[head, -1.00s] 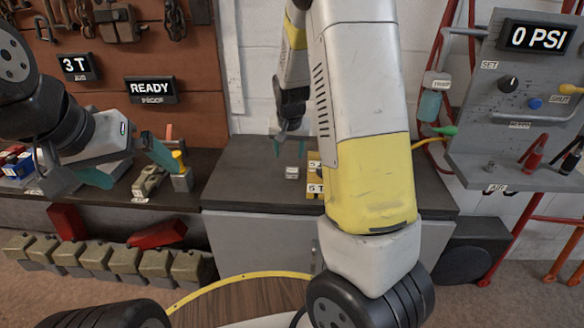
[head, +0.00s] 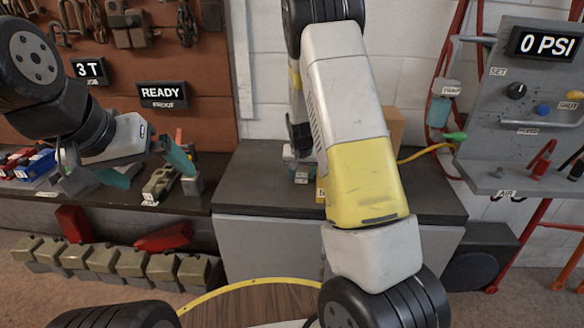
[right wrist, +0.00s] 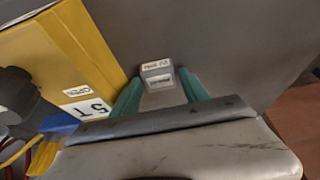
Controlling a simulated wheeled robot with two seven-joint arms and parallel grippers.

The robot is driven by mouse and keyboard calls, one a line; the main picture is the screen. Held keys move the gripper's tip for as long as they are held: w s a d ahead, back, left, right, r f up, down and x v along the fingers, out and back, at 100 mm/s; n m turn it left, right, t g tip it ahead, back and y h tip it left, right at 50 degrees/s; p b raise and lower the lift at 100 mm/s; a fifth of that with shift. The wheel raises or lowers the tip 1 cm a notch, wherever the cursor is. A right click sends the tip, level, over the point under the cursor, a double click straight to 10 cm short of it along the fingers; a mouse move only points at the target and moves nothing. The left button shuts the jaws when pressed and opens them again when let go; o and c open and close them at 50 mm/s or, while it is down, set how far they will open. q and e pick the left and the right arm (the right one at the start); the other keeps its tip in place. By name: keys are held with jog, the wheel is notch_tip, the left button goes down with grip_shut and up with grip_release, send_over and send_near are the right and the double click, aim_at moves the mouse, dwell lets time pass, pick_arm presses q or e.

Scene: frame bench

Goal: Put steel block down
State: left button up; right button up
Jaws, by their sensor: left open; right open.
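A small grey block (right wrist: 157,75) with white labels, which looks like the steel block, sits on the dark bench top. It also shows in the head view (head: 301,178), partly behind my right arm. My right gripper (right wrist: 160,82) is open, with its teal fingers on either side of the near part of the block; I cannot tell whether they touch it. In the head view the right gripper (head: 294,158) is low over the bench and partly hidden. My left gripper (head: 150,166) is open over the left bench, its teal fingers wide apart and nothing between them held.
A yellow frame marked 5 T and OPEN (right wrist: 88,55) stands close left of the right gripper, with a blue part (right wrist: 60,124) by it. The grey gauge panel (head: 505,110) is at right. Dark bench top (head: 245,180) left of the block is clear.

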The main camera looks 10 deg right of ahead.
jog(key=shift+c, duration=0.4)
grip_shut()
jog(key=shift+r, duration=0.15)
